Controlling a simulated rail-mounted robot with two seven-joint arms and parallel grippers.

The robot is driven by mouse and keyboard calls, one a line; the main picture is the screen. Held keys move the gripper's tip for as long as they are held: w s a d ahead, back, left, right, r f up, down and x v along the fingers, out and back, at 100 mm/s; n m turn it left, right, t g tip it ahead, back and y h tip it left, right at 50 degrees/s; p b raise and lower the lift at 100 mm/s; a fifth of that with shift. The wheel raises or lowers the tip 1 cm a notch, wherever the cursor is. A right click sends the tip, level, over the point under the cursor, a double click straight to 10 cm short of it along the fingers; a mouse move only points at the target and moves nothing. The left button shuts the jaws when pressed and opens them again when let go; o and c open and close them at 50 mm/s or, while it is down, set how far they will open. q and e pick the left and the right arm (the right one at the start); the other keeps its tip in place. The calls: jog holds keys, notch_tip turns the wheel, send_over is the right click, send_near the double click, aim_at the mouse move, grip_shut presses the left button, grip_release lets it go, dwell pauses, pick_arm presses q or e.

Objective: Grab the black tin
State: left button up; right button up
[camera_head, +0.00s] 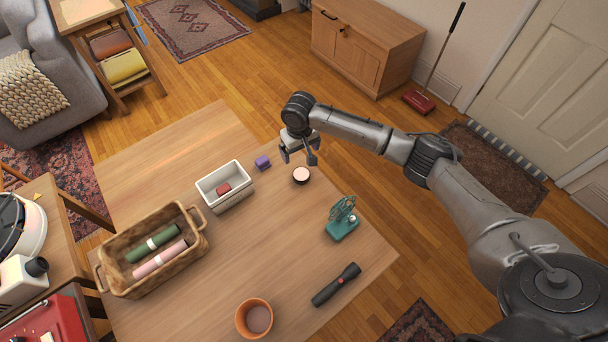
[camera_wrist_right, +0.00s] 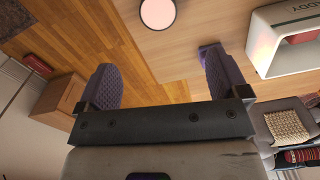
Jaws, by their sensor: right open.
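The black tin (camera_head: 301,175) is a small, round, dark-sided tin with a pale pink top. It stands upright near the far right edge of the wooden table (camera_head: 180,170). My right gripper (camera_head: 299,158) is open and empty, just beyond the tin in the head view and apart from it. In the right wrist view the tin (camera_wrist_right: 158,13) shows at the top edge, partly cut off, ahead of and between the two spread fingers (camera_wrist_right: 160,78). My left gripper is in neither view.
A purple block (camera_head: 262,162) and a white box (camera_head: 225,186) holding a red item stand left of the tin. A teal fan (camera_head: 342,218), a flashlight (camera_head: 336,284), an orange pot (camera_head: 254,318) and a basket (camera_head: 150,250) with rolls are nearer. The table's middle is clear.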

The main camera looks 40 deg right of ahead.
pick_arm(q)
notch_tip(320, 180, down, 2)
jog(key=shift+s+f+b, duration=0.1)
jog(key=shift+b, duration=0.85)
pick_arm(e)
send_over(302, 174)
notch_tip(302, 174, down, 7)
jog(key=shift+w+a+r, duration=0.1)
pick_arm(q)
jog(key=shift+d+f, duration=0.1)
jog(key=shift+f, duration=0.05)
pick_arm(e)
jog(key=shift+f, duration=0.85)
pick_arm(q)
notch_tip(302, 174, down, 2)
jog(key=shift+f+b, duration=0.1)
jog(key=shift+b, duration=1.15)
pick_arm(e)
notch_tip(302, 174, down, 4)
jog(key=shift+f, duration=0.5)
jog(key=shift+c, duration=0.3)
jog(key=c, duration=1)
